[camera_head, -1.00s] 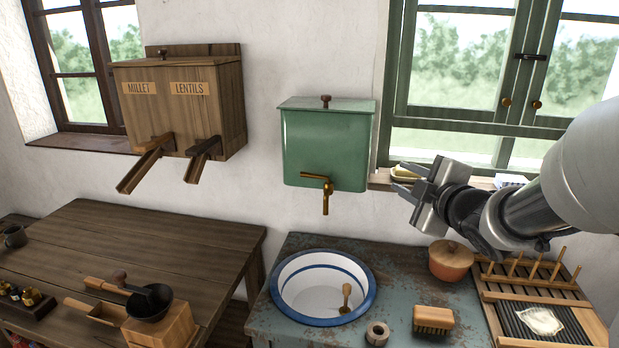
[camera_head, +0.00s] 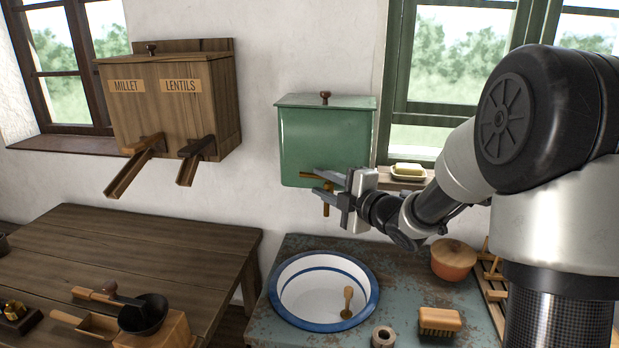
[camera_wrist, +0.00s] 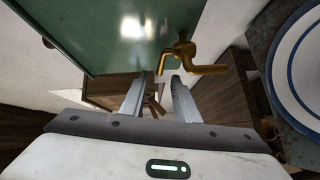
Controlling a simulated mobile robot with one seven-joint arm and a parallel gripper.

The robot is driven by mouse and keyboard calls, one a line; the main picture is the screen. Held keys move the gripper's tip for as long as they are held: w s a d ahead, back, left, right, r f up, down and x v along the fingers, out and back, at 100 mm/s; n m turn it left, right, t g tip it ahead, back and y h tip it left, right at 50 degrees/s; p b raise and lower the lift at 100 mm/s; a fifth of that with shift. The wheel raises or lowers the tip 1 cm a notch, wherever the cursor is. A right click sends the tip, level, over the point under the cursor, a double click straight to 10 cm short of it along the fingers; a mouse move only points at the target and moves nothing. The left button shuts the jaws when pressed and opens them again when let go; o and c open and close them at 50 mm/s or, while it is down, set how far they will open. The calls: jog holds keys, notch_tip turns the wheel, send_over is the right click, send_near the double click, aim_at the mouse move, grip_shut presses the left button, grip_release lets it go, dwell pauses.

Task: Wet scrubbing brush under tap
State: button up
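The scrubbing brush (camera_head: 439,321), with a wooden back and bristles below, lies on the worn blue-green washstand (camera_head: 400,270), right of the basin. The brass tap (camera_head: 326,208) sticks out of the green water tank (camera_head: 326,140) above the basin (camera_head: 365,312). My gripper (camera_head: 322,183) is at the tap's height, its fingers pointing left and overlapping the tap in the head view.
A roll-like ring (camera_head: 383,337) lies in front. A wooden-handled tool (camera_head: 347,302) rests inside the basin. A soap dish (camera_head: 408,172) sits on the sill.

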aim_at(307, 176)
jog(key=x, duration=0.5)
jog(key=shift+w+a, duration=0.25)
jog(key=shift+w, duration=0.05)
grip_shut()
